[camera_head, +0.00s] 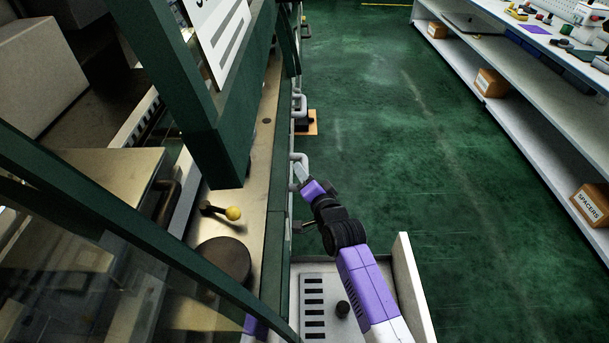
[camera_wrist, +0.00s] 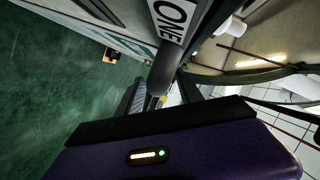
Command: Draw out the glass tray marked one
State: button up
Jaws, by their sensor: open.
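A white label reading ONE (camera_wrist: 172,20) shows at the top of the wrist view, close to my gripper. A thick grey handle bar (camera_wrist: 165,68) stands just below the label, in front of the fingers. In the head view, a pale handle (camera_head: 299,158) sticks out from the side of the green machine. My gripper (camera_head: 301,174) is at this handle and partly covers it. In the wrist view my gripper (camera_wrist: 158,100) is open, with its fingers on either side of the bar's near end. I cannot tell whether they touch it. The glass tray itself is not clearly visible.
Another pale handle (camera_head: 300,104) lies farther along the machine side. A pale open box with a slotted plate (camera_head: 314,300) is below my arm. A yellow-knobbed lever (camera_head: 233,214) is on the machine bed. Shelves (camera_head: 535,130) line the right; the green floor (camera_head: 380,130) between is clear.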

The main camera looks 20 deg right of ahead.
jog(key=shift+w, duration=0.25)
grip_shut()
jog(key=shift+f, duration=0.1)
dwell(1.2)
